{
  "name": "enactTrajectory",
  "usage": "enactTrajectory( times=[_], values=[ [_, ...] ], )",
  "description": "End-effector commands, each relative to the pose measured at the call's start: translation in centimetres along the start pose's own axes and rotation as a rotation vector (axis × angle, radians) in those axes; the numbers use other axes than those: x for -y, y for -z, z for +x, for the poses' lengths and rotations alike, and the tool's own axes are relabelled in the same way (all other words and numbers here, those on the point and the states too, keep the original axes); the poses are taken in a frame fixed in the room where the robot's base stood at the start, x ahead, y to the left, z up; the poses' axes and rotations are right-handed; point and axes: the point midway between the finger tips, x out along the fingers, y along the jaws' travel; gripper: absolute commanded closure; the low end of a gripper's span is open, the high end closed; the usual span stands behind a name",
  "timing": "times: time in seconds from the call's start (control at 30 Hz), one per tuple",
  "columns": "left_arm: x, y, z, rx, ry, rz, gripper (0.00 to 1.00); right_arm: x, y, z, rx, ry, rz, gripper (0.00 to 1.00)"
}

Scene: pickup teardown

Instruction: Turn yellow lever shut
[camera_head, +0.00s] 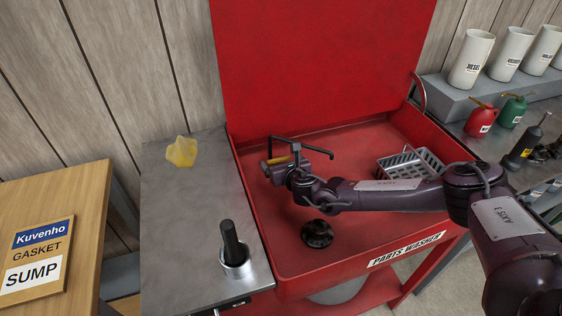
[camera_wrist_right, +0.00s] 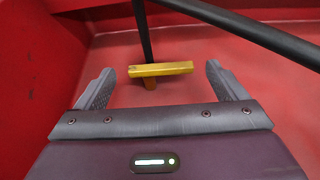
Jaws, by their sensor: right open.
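The yellow lever (camera_wrist_right: 160,69) shows in the right wrist view as a short bar lying crosswise at the foot of a dark upright pipe (camera_wrist_right: 142,30). In the head view the lever (camera_head: 279,160) is a small yellow strip beside my right gripper (camera_head: 274,168), partly covered by it. My right gripper also shows in the right wrist view (camera_wrist_right: 160,85). It is open, with one finger to each side of the lever and a gap on both sides. My left gripper is not in view.
The red parts washer (camera_head: 277,245) surrounds the gripper with its walls and raised lid (camera_head: 320,55). A wire basket (camera_head: 410,165) and a round black part (camera_head: 317,233) lie in the basin. A metal side table (camera_head: 185,215) holds a yellow rag (camera_head: 182,152) and a brush in a cup (camera_head: 236,262).

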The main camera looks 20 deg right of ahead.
Motion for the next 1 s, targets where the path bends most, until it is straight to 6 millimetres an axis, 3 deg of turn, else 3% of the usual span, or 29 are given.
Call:
enactTrajectory(
  times=[0.4, 0.73, 1.0],
  values=[
    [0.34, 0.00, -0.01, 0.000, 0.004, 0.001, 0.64, 0.02, -0.02, 0.78, 0.000, 0.000, 0.000, 0.08],
    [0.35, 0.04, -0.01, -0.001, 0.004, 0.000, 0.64, 0.04, -0.01, 0.77, 0.000, 0.001, 0.001, 0.51],
    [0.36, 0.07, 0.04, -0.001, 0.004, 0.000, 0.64, -0.54, 0.13, 0.68, 0.000, 0.089, 0.041, 0.53]
  ],
)
